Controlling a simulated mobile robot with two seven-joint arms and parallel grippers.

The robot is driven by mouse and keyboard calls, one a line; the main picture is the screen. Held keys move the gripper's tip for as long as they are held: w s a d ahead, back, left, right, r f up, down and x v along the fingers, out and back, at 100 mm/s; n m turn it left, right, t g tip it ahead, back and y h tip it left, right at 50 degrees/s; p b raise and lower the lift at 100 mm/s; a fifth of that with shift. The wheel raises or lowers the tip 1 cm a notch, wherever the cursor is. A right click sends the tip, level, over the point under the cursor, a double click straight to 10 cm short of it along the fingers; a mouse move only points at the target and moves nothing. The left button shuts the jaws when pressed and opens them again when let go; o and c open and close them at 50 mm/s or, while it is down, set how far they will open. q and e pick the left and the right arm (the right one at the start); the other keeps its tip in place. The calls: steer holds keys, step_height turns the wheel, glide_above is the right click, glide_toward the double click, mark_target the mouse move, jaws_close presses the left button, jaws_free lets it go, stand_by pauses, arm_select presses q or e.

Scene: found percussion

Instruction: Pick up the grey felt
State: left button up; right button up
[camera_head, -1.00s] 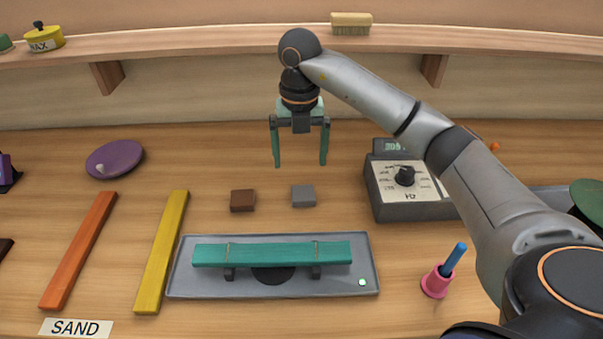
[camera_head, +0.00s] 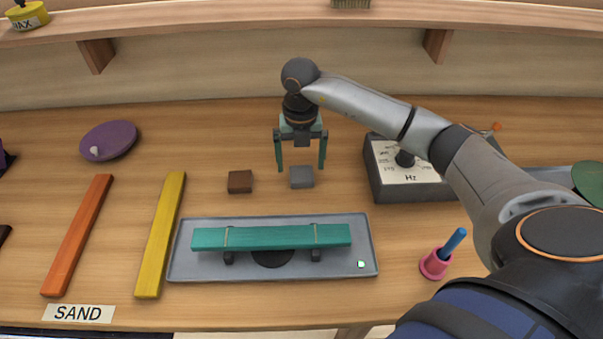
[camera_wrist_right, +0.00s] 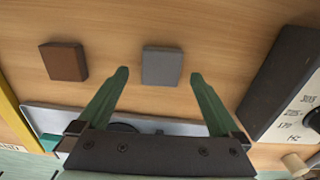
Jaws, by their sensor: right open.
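The grey felt (camera_head: 301,177) is a small grey block lying on the bench, right of a brown block (camera_head: 240,181). My right gripper (camera_head: 301,168) is open, its two green fingers pointing down above the felt. In the right wrist view the felt (camera_wrist_right: 162,67) lies ahead of and between the fingertips of the right gripper (camera_wrist_right: 158,76), with bare wood around it; nothing is held. The brown block (camera_wrist_right: 64,62) lies left of the fingers there. My left gripper is not in view.
A grey tray (camera_head: 190,268) with a teal bar (camera_head: 270,236) lies in front of the felt. A dark box with a Hz dial (camera_head: 405,175) stands to the right. Yellow (camera_head: 160,235) and orange (camera_head: 78,235) bars lie left. A shelf (camera_head: 230,18) runs behind.

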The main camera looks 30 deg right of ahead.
mark_target(302, 173)
steer(key=shift+s+d+f, duration=0.1)
steer(key=shift+f, duration=1.4)
steer(key=shift+c, duration=0.4)
steer(key=shift+r, duration=0.1)
steer(key=c, duration=1.3)
